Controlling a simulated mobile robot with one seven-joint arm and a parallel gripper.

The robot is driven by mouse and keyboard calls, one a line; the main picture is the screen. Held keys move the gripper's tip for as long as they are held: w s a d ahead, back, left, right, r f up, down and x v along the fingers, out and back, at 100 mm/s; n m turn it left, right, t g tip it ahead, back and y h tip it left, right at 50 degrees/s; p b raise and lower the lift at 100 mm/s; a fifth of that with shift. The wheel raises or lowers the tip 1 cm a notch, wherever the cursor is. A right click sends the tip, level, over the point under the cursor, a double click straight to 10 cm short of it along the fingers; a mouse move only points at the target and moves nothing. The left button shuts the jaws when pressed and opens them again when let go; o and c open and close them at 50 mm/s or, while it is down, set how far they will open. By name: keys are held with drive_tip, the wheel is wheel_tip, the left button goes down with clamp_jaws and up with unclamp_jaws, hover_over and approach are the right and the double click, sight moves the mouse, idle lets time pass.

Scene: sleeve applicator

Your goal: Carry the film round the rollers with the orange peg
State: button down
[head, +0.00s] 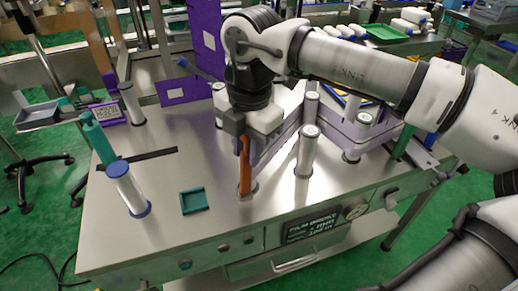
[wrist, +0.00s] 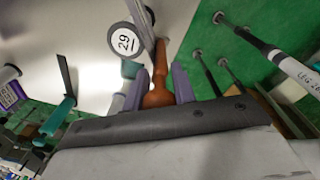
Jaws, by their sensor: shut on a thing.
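My gripper (head: 238,132) is shut on the orange peg (head: 245,170) and holds it upright, its lower end close to the tabletop near the front middle. In the wrist view the peg (wrist: 157,92) sits between my two purple fingers (wrist: 163,80). The pale lilac film (head: 281,142) runs from beside the peg back to the right, among the rollers. Whether it touches the peg is unclear. A numbered roller (head: 305,152) stands right of the peg, with another roller (head: 352,150) further right. A numbered roller top (wrist: 125,41) shows beside the peg in the wrist view.
A blue-capped roller (head: 130,193) with a teal rod behind it stands at the front left. A small teal tray (head: 193,201) lies left of the peg. Another roller (head: 131,104) stands back left. A control panel (head: 312,228) is on the table's front. The front left tabletop is mostly bare.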

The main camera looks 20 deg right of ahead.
drive_tip(key=w+a+b, duration=0.1)
drive_tip(key=w+a, duration=0.4)
drive_tip(key=a, duration=0.6)
drive_tip(key=shift+a+r+h+b, duration=0.15)
drive_tip(key=shift+a+h+b, duration=0.2)
drive_tip(key=shift+a+h, duration=0.05)
drive_tip(key=shift+a, duration=0.1)
drive_tip(key=shift+a, duration=0.2)
drive_tip(key=shift+f+b, duration=1.55)
drive_tip(key=shift+f, duration=0.3)
unclamp_jaws()
